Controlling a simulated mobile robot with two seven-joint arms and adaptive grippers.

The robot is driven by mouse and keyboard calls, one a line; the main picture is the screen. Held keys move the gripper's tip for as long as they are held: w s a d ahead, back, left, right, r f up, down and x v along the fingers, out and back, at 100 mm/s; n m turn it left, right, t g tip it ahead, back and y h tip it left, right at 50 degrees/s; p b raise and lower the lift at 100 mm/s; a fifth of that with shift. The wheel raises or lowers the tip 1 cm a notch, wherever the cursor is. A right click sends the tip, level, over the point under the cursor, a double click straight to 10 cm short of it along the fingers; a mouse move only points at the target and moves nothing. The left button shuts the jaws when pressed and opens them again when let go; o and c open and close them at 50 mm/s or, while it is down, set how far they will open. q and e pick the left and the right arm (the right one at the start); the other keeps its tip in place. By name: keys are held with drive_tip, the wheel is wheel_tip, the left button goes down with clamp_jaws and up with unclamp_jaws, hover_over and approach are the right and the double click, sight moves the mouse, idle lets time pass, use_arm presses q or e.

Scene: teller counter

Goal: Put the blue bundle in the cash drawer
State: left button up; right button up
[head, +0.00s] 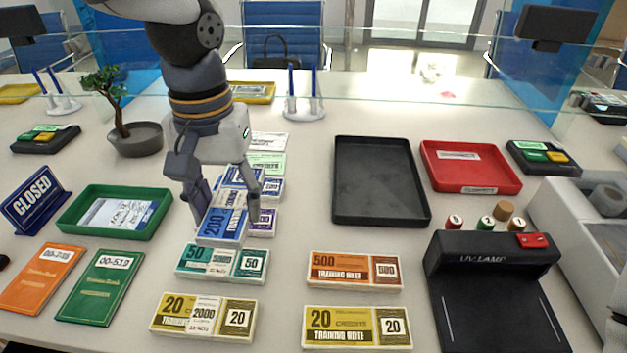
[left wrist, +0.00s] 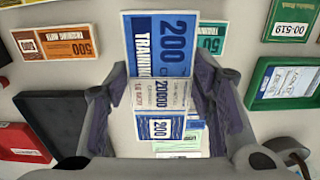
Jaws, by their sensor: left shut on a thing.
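The blue bundle (head: 222,225), marked 200 with a white paper band, is between the fingers of my left gripper (head: 226,207). In the left wrist view the bundle (left wrist: 160,45) lies lengthwise between both fingers (left wrist: 160,75), which are shut on it. It hides part of the teal 50 bundle and other bundles beyond it; its exact height above the counter is hard to tell. A black open tray (head: 347,206) stands empty to the right of the gripper; no label shows on it, so I cannot tell whether it is the cash drawer. My right gripper is not in view.
Purple (head: 262,223), teal (head: 222,262), yellow (head: 203,317) and orange (head: 354,270) bundles lie nearby. A green tray (head: 73,222) is left, a red tray (head: 431,171) right, and a UV lamp (head: 492,258) front right. Bare counter lies between the bundles and black tray.

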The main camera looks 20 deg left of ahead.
use_arm(q)
drive_tip(key=shift+r, duration=0.3)
drive_tip(key=w+d+f, duration=0.3)
drive_tip(key=w, duration=0.3)
drive_tip(key=b, duration=0.2)
hover_over(303, 224)
drive_tip(key=f, duration=0.6)
drive_tip(key=shift+s+a+f, duration=0.1)
drive_tip(key=shift+s+f, duration=0.15)
drive_tip(key=shift+s, duration=0.05)
drive_tip(key=f, duration=0.3)
drive_tip(key=shift+w+f, duration=0.25)
drive_tip(key=shift+f, duration=0.05)
drive_tip(key=shift+r, duration=0.15)
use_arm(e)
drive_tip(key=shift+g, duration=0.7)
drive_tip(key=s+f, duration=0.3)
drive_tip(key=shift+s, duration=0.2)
use_arm(q)
drive_tip(key=o, duration=0.9)
drive_tip(key=shift+c, duration=0.2)
drive_tip(key=shift+o, duration=0.3)
